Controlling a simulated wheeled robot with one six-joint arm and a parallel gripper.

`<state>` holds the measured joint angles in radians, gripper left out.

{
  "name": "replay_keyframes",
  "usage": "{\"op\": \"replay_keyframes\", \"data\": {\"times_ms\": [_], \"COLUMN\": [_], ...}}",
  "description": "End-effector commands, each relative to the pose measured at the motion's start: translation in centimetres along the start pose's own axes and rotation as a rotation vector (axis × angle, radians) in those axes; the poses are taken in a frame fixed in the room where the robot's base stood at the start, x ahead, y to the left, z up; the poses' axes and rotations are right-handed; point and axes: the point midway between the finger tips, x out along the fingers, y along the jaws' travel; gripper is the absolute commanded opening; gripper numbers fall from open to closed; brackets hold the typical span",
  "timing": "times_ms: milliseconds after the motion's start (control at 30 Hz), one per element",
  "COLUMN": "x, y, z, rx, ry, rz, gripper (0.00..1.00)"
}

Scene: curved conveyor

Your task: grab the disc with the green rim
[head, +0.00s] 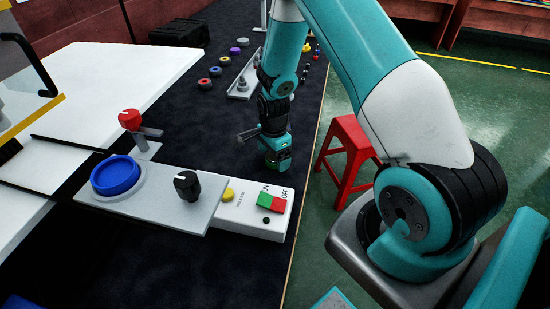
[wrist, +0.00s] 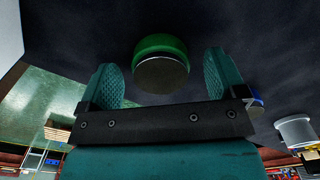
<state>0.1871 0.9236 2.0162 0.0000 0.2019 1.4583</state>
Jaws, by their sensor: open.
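The disc with the green rim (wrist: 160,44) shows in the wrist view, with a grey metal face. It stands between the two teal fingers of my gripper (wrist: 161,68), with a visible gap on each side. My gripper is open and the disc is not clamped. In the head view my gripper (head: 277,150) points down low over the dark table, and the green of the disc (head: 279,165) shows partly below it. The fingers hide much of the disc there.
Several coloured discs, among them a purple one (head: 234,51) and a red one (head: 205,84), lie farther back on the dark table. A grey rail (head: 243,80) stands beyond my gripper. A control panel (head: 230,213) is nearer. A red stool (head: 350,150) stands right of the table edge.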

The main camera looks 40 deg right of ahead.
Motion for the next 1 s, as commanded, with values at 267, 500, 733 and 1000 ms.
{"op": "replay_keyframes", "data": {"times_ms": [267,500,733,1000], "x": [0.0,0.0,-0.3,-4.1], "y": [0.0,0.0,0.0,-0.2], "z": [0.0,0.0,0.0,0.0], "rx": [0.0,0.0,0.0,-0.001], "ry": [0.0,0.0,0.0,0.001], "rz": [0.0,-0.001,-0.001,-0.007], "gripper": [0.67,0.35,0.35,0.35]}}
